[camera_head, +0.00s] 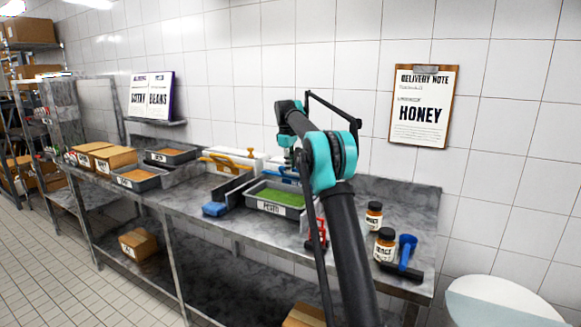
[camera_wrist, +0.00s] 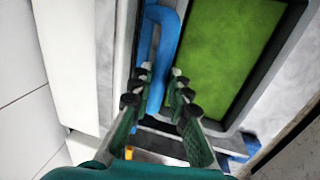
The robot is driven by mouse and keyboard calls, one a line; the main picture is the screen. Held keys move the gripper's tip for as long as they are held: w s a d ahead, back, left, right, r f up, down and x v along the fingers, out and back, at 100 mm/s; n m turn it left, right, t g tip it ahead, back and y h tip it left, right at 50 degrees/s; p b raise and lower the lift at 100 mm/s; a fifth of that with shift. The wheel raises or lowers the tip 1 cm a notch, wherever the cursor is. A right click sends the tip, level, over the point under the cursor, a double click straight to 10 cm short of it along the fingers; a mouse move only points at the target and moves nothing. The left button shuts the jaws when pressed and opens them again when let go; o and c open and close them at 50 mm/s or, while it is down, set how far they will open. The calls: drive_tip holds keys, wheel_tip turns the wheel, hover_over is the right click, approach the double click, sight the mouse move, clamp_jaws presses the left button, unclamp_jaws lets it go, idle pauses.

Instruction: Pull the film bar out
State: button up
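In the wrist view, a blue bar (camera_wrist: 168,48), which I take to be the film bar, runs lengthwise beside a tray of green filling (camera_wrist: 232,45). I cannot tell whether the fingers touch the bar. In the head view, part of the blue bar (camera_head: 280,172) shows behind the green tray labelled PESTO (camera_head: 276,208), by a white unit. My arm hides much of that spot and most of the gripper.
More trays (camera_head: 140,177) and cardboard boxes (camera_head: 108,158) are farther left. The wall is close behind.

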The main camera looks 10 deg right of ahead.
clamp_jaws()
drive_tip(key=shift+s, duration=0.1)
drive_tip(key=s+a, duration=0.7)
drive_tip(key=s, duration=0.3)
drive_tip(key=s+a, duration=0.8)
drive_tip(key=s, duration=0.3)
drive_tip(key=shift+a, duration=0.3)
drive_tip(key=shift+s, duration=0.1)
drive_tip(key=o, duration=0.7)
unclamp_jaws()
drive_tip(key=shift+r, duration=0.1)
